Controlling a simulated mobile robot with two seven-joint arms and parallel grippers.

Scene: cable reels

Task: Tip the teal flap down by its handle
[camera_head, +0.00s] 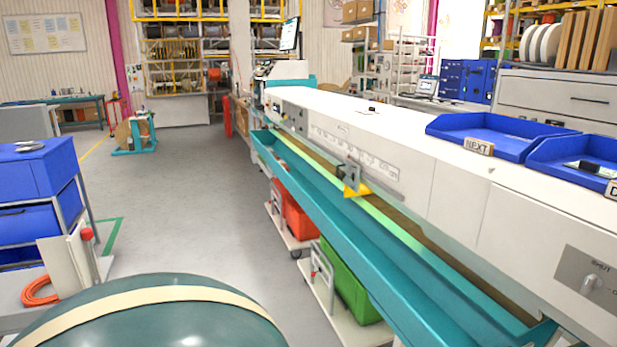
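The teal flap (335,230) is a long panel along the front of the long white machine (430,150). It slants outward from the machine, with a trough-like gap behind its upper edge. I cannot make out a handle on the flap for certain. A grey bracket with a yellow triangular pointer (357,190) stands at the machine's scale, above the trough. Neither of my grippers is in view.
Below the flap stand low trolleys with a red crate (300,222) and a green crate (347,285). Blue trays (470,147) sit on the machine top. Blue drawers (35,185) and a coiled orange cable (40,291) are at left. The grey floor (200,210) between is clear.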

